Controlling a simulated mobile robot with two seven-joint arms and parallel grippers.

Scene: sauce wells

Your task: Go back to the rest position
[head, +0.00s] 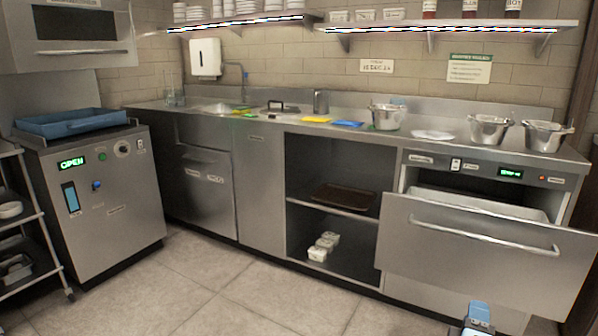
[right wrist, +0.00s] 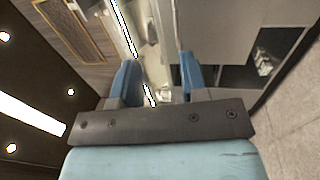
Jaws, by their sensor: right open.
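My right gripper (head: 478,314) shows at the bottom right of the head view, low in front of the pulled-out drawer (head: 485,250). In the right wrist view its two blue fingers (right wrist: 158,82) stand apart with nothing between them. My left gripper is in neither view. The drawer has a long bar handle and stands open at the right of the steel counter. A pale container shows inside it.
Steel pots (head: 386,117) and more pots (head: 489,130) stand on the counter (head: 275,128). Open shelves below hold a dark tray (head: 343,197) and white tubs (head: 322,246). A cabinet with a blue tray (head: 72,122) stands left, beside a wire rack (head: 30,232). The tiled floor (head: 215,285) is clear.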

